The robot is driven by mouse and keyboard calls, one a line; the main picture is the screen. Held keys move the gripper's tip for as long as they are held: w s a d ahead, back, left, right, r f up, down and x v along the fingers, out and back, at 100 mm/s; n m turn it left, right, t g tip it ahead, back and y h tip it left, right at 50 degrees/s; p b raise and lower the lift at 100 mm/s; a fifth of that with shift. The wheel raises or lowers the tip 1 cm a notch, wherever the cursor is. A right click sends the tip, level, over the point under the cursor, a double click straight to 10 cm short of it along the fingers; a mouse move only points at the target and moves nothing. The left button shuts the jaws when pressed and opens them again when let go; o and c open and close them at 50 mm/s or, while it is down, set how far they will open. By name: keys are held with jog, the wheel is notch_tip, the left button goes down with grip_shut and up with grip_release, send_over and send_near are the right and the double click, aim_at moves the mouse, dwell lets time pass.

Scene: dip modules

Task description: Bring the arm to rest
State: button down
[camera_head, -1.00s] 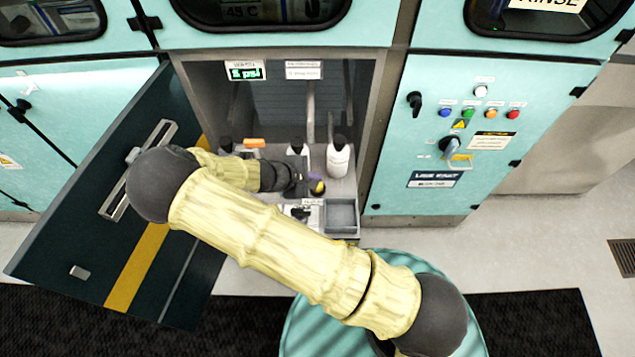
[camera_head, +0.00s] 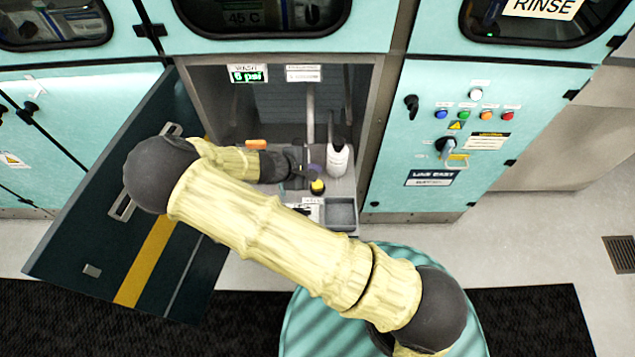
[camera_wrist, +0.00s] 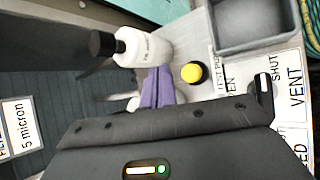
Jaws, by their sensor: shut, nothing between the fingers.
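My gripper (camera_head: 306,174) is at the end of my pale-sleeved arm, inside the open cabinet bay above its shelf. In the wrist view its purple-tipped fingers (camera_wrist: 158,88) are closed together with nothing between them. A white bottle with a black cap (camera_wrist: 142,47) stands just beyond the fingertips; it also shows in the head view (camera_head: 338,160), right of the gripper. A yellow round knob (camera_wrist: 192,72) is beside the fingers, apart from them. Parts of the shelf behind my forearm are hidden.
The open dark door (camera_head: 90,235) with a yellow stripe hangs at the left, close under my elbow. A grey tray (camera_head: 341,214) sits at the shelf's front. An orange item (camera_head: 256,143) lies at the back. The control panel (camera_head: 478,140) is at the right.

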dwell(0.4)
jog(key=shift+s+d+r+m+g, duration=0.2)
jog(key=shift+d+r+m+g, duration=0.1)
jog(key=shift+d+m+g, duration=0.15)
jog(key=s+d+r+m+y, duration=0.2)
jog(key=s+d+r+m, duration=0.1)
jog(key=r, duration=0.4)
jog(key=s+d+r+m+g+y, duration=0.1)
jog(key=s+d+r+m+y, duration=0.2)
jog(key=d+r+m, duration=0.3)
jog(key=s+d+r+m+y, duration=0.2)
jog(key=s+d+r+m, duration=0.2)
jog(key=r, duration=0.5)
jog(key=shift+s+d+r+m+g+y+p, duration=0.2)
jog(key=shift+s+d+m+g+y+p, duration=0.2)
jog(key=shift+s+m, duration=0.45)
jog(key=shift+w+a, duration=0.1)
jog(key=shift+w, duration=0.1)
